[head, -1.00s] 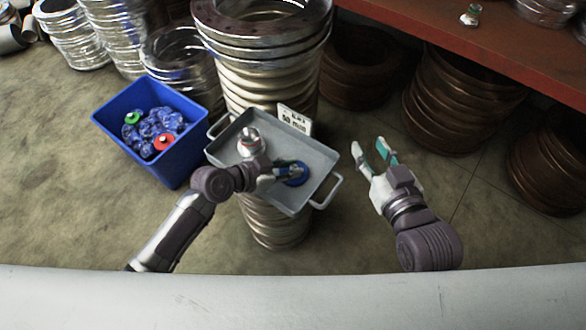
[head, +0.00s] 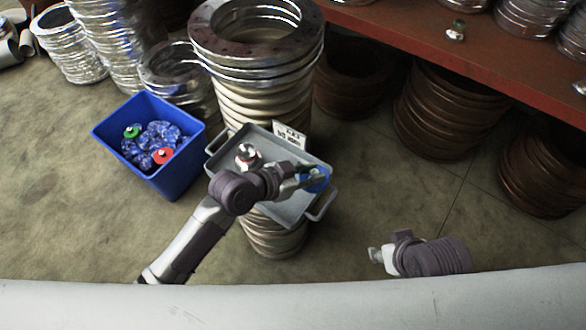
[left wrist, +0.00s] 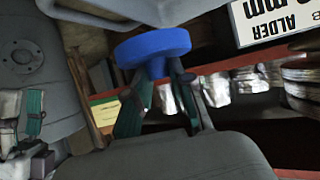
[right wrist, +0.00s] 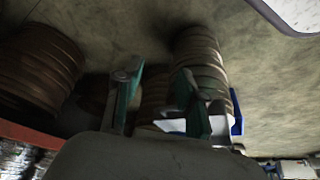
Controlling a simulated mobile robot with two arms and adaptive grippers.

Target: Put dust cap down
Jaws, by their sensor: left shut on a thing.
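The blue dust cap (head: 317,183) is a round disc over the right side of the grey tray (head: 282,211). My left gripper (head: 304,176) is shut on it. In the left wrist view the two fingers pinch the stem of the cap (left wrist: 155,45), with the wide disc beyond the fingertips. I cannot tell whether the cap touches the tray. A shiny metal fitting (head: 247,157) stands in the tray's left part. My right gripper (head: 376,255) is low at the right, away from the tray; its fingers are apart and empty in the right wrist view (right wrist: 160,92).
A blue bin (head: 178,182) with blue caps plus a green and a red one stands left of the tray. The tray rests against a tall stack of metal rings (head: 262,75). A red-brown shelf (head: 420,42) runs across the back right. A small sign (head: 290,135) stands behind the tray.

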